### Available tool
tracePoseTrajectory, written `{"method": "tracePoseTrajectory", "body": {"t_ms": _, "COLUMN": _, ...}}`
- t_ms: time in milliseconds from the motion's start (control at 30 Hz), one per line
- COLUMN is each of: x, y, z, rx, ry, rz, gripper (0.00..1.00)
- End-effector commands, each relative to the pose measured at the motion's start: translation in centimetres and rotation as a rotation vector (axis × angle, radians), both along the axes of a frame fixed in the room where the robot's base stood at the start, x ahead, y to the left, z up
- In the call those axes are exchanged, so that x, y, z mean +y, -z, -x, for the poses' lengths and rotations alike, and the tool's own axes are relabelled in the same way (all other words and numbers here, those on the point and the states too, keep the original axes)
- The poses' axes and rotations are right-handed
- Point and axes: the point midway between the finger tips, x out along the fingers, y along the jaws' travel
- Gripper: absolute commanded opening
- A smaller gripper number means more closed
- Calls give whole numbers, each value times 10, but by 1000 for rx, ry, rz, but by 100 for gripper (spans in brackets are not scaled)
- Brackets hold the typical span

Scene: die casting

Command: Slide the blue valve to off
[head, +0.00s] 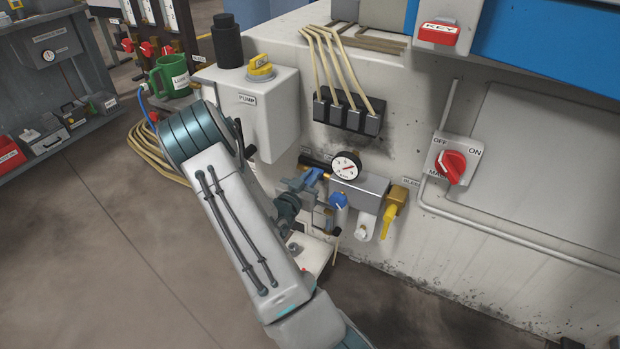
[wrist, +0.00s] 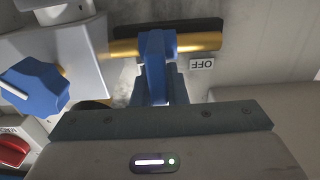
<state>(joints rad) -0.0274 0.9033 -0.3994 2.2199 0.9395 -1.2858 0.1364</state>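The blue valve (wrist: 156,45) sits on a horizontal brass pipe (wrist: 203,42) in the wrist view, its lever pointing towards my gripper. An upside-down OFF label (wrist: 202,64) is just right of it. My gripper (wrist: 158,93) has its fingers close around the lever's end, one on each side; whether they press on it is not clear. In the head view the blue valve (head: 312,178) is left of the pressure gauge (head: 346,165), and my gripper (head: 289,203) is at it, partly hidden by my arm.
A blue knob (head: 339,201) and a yellow-handled valve (head: 389,222) are right of the blue valve. A red rotary switch (head: 452,165) is further right. The pump box (head: 272,112) stands above my wrist.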

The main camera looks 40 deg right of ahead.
Motion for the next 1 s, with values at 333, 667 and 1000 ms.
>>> {"method": "tracePoseTrajectory", "body": {"t_ms": 333, "x": 17, "y": 1, "z": -41, "rx": -1, "ry": -1, "rz": 1, "gripper": 0}}
{"method": "tracePoseTrajectory", "body": {"t_ms": 667, "x": 21, "y": 1, "z": -47, "rx": 0, "ry": -5, "rz": -2, "gripper": 0}}
{"method": "tracePoseTrajectory", "body": {"t_ms": 1000, "x": 19, "y": 1, "z": -45, "rx": 0, "ry": -1, "rz": -1, "gripper": 35}}
